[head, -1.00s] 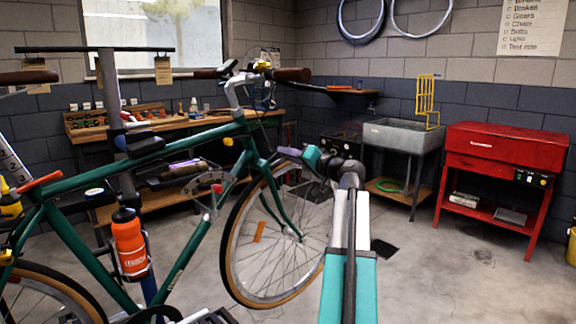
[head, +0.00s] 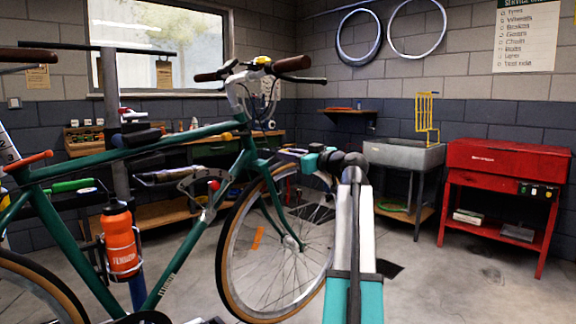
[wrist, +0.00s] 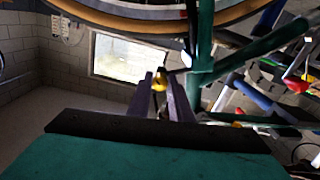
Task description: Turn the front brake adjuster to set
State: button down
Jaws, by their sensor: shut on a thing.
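The green bike (head: 195,225) stands across the left and middle of the head view. My gripper (head: 283,152) reaches in beside the top of its front fork, above the front wheel (head: 226,250). In the wrist view, the two greyish fingers of my gripper (wrist: 160,82) are closed in around a small yellow piece (wrist: 158,86), which I take to be the front brake adjuster. The fingers largely hide it, and its setting cannot be read. Another yellow part (wrist: 238,97) shows to the right, by the green frame tubes.
A workbench (head: 215,149) stands behind the bike. An orange bottle (head: 120,243) sits on the frame. A grey sink (head: 402,153) and a red parts washer (head: 505,160) stand at the right. The floor (head: 470,275) in front of them is mostly clear.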

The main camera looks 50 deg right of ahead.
jog(key=n+b, duration=0.8)
jog(key=n, duration=0.2)
jog(key=shift+f+n, duration=0.1)
jog(key=shift+n, duration=0.2)
dwell(0.4)
jog(key=c, duration=1.6)
grip_release()
jog(key=shift+s, duration=0.1)
jog(key=s+p, duration=0.1)
jog(key=s, duration=0.3)
jog(key=s+p, duration=0.2)
jog(key=s, duration=0.3)
jog(key=s+p, duration=0.2)
jog(key=s, duration=0.2)
jog(key=shift+s+a, duration=0.3)
jog(key=shift+a, duration=0.1)
